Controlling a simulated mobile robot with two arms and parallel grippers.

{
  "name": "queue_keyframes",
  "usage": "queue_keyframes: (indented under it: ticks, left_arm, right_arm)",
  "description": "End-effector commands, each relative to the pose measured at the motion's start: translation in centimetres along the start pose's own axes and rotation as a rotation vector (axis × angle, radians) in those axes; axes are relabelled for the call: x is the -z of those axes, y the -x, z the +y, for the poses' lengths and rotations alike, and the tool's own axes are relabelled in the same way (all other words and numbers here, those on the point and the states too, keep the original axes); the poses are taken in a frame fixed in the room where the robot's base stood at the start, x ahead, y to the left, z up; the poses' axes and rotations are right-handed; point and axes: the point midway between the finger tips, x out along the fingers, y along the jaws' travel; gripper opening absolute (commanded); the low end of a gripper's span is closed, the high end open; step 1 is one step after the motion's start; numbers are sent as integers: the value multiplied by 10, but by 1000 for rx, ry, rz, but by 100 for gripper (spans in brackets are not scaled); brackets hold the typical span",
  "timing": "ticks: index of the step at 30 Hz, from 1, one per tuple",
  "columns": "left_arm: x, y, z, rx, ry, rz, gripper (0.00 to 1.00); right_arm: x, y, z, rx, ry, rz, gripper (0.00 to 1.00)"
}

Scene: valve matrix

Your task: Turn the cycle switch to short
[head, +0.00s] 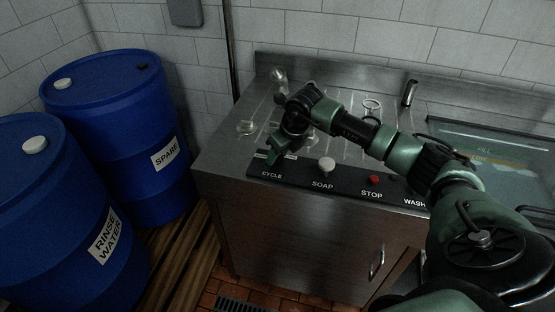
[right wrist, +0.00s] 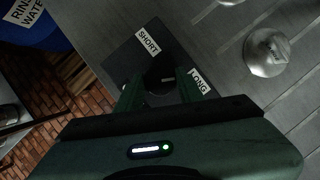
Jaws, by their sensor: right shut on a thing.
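The cycle switch (right wrist: 158,84) is a dark knob on a black plate in the right wrist view. The SHORT label (right wrist: 149,40) is above it and the LONG label (right wrist: 198,83) is to its right. A small pale mark shows on the knob, but I cannot tell for sure which label it points to. My right gripper (right wrist: 160,91) is shut on the knob, one finger on each side. In the head view my right gripper (head: 284,149) is over the panel above the CYCLE label (head: 271,175) and hides the switch. My left gripper is not in view.
The black panel (head: 345,188) also carries a white soap knob (head: 326,165) and a red stop button (head: 374,180). Metal knobs stand on the steel top behind. Blue barrels (head: 125,120) stand to the left. A glass-covered basin (head: 500,150) is at the right.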

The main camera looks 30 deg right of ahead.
Motion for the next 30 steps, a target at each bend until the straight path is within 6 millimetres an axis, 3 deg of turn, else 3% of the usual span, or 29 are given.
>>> queue_keyframes:
  ticks: [1, 9, 30]
  left_arm:
    - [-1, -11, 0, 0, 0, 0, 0]
    - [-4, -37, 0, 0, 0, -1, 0]
    - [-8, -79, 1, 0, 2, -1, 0]
  right_arm:
    - [1, -4, -2, -14, 36, -3, 0]
    - [0, -3, -3, -113, 272, -5, 0]
    - [-4, -2, -5, -365, 881, -6, 0]
